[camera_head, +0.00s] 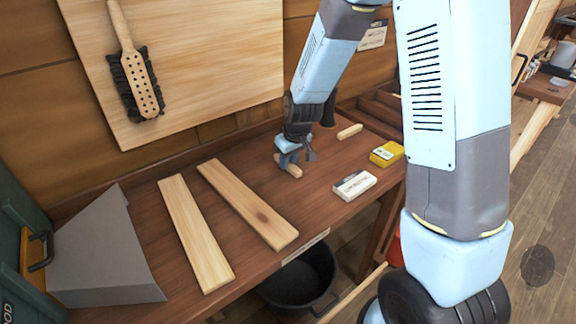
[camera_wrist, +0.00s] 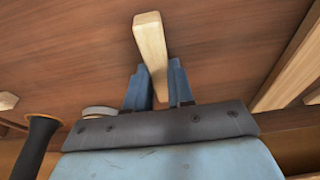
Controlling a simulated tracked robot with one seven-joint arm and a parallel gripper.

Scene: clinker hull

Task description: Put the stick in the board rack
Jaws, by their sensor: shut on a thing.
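A short pale wooden stick (camera_head: 291,170) is at the fingertips of my gripper (camera_head: 288,158), low over the back half of the brown workbench (camera_head: 330,215). In the wrist view my gripper (camera_wrist: 159,88) is shut on the stick (camera_wrist: 151,45), which points away from the palm between the two blue fingers. I cannot tell whether the stick touches the bench. A dark wooden rack with slots or compartments (camera_head: 378,108) stands at the bench's back right, partly hidden by my arm; it looks like the board rack.
Another short wooden piece (camera_head: 349,132) lies right of my gripper. A white box (camera_head: 354,185) and a yellow box (camera_head: 386,153) lie nearer the right edge. Two long boards (camera_head: 250,205) (camera_head: 195,235) and a grey sheet-like piece (camera_head: 107,255) are on the left. A black bucket (camera_head: 300,277) stands below.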

